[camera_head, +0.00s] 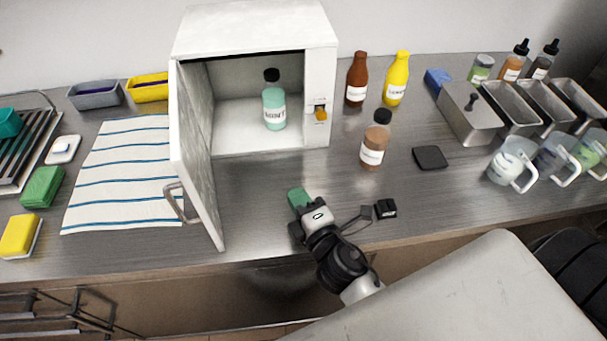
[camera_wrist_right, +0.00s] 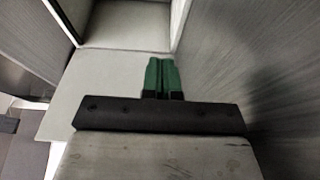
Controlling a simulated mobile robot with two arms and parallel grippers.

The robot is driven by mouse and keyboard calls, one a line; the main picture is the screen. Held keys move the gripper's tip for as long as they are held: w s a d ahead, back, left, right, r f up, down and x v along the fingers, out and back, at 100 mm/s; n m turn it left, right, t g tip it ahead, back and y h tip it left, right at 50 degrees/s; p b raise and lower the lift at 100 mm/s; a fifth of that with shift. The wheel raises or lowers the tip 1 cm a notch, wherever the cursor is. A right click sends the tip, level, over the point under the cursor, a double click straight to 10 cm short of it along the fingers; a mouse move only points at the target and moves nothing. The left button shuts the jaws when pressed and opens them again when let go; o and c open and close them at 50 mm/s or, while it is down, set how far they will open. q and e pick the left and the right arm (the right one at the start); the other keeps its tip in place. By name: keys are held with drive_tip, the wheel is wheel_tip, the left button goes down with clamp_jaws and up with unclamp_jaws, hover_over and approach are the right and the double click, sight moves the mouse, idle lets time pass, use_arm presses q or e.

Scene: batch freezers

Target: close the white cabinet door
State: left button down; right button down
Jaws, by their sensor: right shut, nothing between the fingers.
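The white cabinet (camera_head: 255,28) stands on the steel counter against the back wall, its front open. Its door (camera_head: 197,150) is hinged on the left edge and swung wide out toward the counter's front, with a metal handle (camera_head: 175,203) on its outer face. A teal bottle with a black cap (camera_head: 274,108) stands inside. My right gripper (camera_head: 298,198) is low over the counter, in front of the opening and to the right of the door, apart from it. Its green fingers, together and empty, also show in the right wrist view (camera_wrist_right: 161,78). My left gripper is out of view.
A brown-filled bottle (camera_head: 373,145) and a small black block (camera_head: 386,208) stand right of the gripper. A striped towel (camera_head: 125,170) lies left of the door. Red and yellow bottles (camera_head: 396,80) stand right of the cabinet. Counter between door and gripper is clear.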

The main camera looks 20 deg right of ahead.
drive_tip(key=w+d+p, duration=0.1)
drive_tip(key=w+d, duration=0.1)
drive_tip(key=w, duration=0.1)
drive_tip(key=shift+w+d, duration=0.1)
drive_tip(key=shift+d, duration=0.25)
idle(1.4)
